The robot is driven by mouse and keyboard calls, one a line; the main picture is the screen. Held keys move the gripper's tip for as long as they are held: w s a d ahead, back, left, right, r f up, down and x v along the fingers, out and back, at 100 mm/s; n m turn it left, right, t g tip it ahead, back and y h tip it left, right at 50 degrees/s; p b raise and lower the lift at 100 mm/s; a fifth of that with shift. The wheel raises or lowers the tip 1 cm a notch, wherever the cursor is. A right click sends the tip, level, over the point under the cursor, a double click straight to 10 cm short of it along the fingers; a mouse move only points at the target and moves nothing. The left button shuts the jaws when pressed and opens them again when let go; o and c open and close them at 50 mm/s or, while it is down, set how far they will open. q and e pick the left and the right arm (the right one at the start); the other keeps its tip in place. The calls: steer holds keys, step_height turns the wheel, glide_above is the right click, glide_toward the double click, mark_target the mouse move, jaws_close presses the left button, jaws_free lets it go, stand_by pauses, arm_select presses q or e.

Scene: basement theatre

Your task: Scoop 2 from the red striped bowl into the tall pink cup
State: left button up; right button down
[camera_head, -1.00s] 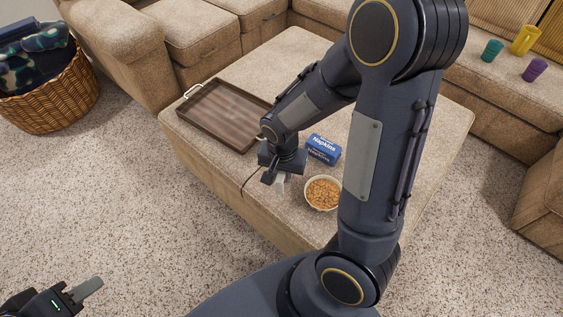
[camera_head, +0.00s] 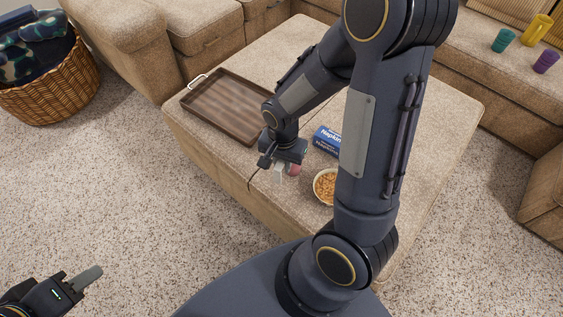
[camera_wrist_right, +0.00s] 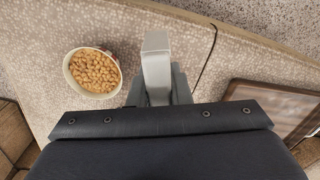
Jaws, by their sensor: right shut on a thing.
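A round bowl of tan pieces (camera_head: 323,197) stands on the beige ottoman, partly behind my right arm. It also shows in the right wrist view (camera_wrist_right: 70,78); its rim looks pale and I cannot make out stripes clearly. My right gripper (camera_head: 280,177) is shut, left of the bowl and above the ottoman. In the right wrist view its pale grey fingers (camera_wrist_right: 157,68) show to the right of the bowl. What it holds is hidden. A pinkish-red patch (camera_head: 294,169) shows beside it; I cannot tell whether this is the pink cup. My left gripper (camera_head: 88,277) is at the lower left, over the carpet.
A brown tray (camera_head: 192,113) and a blue napkin pack (camera_head: 326,139) lie on the ottoman (camera_head: 310,48). A thin dark line (camera_wrist_right: 207,57) runs over its top beside my right gripper. Teal (camera_head: 503,40), yellow (camera_head: 538,29) and purple (camera_head: 546,61) cups stand on the sofa.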

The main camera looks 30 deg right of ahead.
steer(key=shift+w+d+r+g+y+p, duration=0.35)
steer(key=shift+d+r+g+y+p, duration=0.15)
steer(key=shift+d+r+y+p, duration=0.2)
steer(key=shift+w+d+r+g+y+p, duration=0.3)
steer(key=shift+g+y+p, duration=0.1)
steer(key=shift+y, duration=0.15)
steer(key=shift+w+d+r+g+y+p, duration=0.15)
steer(key=shift+d+r+g+y+p, duration=0.15)
steer(key=shift+y, duration=0.25)
steer(key=shift+w+d+r+g+y+p, duration=0.35)
steer(key=shift+g+y+p, duration=0.2)
steer(key=shift+p, duration=0.3)
steer(key=shift+w+d+r+g+y+p, duration=0.3)
steer(key=shift+w+d+g+y+p, duration=0.3)
steer(key=shift+y, duration=0.45)
steer(key=shift+w+d+r+g+y+p, duration=0.15)
steer(key=shift+d+g+y+p, duration=0.15)
steer(key=shift+d+g+y, duration=0.15)
